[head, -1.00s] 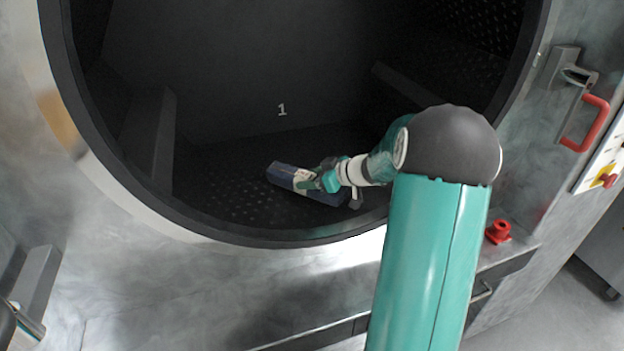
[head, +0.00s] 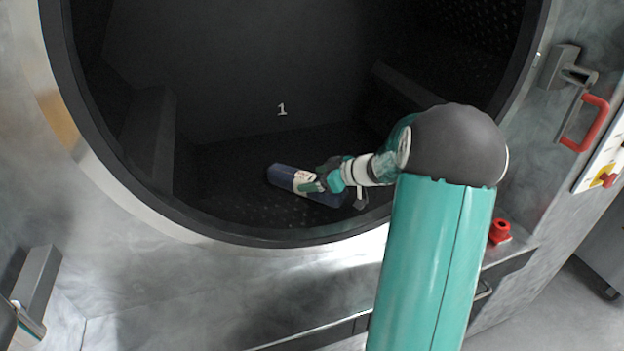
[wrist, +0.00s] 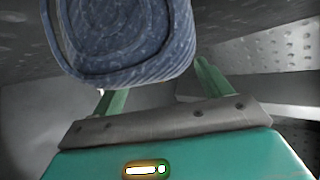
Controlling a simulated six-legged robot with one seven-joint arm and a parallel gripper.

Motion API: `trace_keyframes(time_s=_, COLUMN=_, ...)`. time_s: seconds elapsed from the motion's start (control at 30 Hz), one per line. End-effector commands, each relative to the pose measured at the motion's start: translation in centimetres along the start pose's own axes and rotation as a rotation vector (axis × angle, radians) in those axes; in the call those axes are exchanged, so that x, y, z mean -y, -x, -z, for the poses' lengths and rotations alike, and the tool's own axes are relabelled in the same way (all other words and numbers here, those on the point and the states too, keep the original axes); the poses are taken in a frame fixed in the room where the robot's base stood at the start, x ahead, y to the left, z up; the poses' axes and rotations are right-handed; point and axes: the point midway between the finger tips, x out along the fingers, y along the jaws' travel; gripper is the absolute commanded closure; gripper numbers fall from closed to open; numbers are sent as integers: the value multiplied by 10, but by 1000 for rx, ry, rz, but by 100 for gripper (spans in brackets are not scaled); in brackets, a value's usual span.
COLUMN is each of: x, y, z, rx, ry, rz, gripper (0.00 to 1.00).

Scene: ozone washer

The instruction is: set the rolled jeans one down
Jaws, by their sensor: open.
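The rolled jeans (head: 288,177) are a dark blue roll with a pale label, lying on the perforated floor inside the dark drum. In the wrist view the spiral end of the rolled jeans (wrist: 125,38) fills the top left. My gripper (head: 312,185) reaches into the drum at the roll. In the wrist view my gripper (wrist: 155,82) is open, its green fingers apart on either side below the roll. The fingertips are partly hidden behind the roll, so I cannot tell whether they touch it.
The round drum rim (head: 262,238) surrounds my arm. Raised ribs stand on the left (head: 150,140) and right (head: 400,92) inside the drum. A red door handle (head: 590,125) and a red knob (head: 500,231) are at the right. The drum floor left of the roll is clear.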

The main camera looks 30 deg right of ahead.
Motion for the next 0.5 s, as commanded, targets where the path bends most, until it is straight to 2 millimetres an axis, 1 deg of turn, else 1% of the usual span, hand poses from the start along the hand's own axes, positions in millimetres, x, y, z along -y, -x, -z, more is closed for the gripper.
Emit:
trace_keyframes(time_s=0.03, x=0, y=10, z=0, rx=0, ry=0, rz=-3, gripper=22)
trace_keyframes(time_s=0.3, x=-1, y=69, z=0, rx=1, ry=0, rz=-4, gripper=22)
trace_keyframes(time_s=0.4, x=-1, y=86, z=0, rx=0, ry=0, rz=-4, gripper=22)
trace_keyframes(time_s=0.5, x=0, y=98, z=0, rx=0, ry=-1, rz=-1, gripper=22)
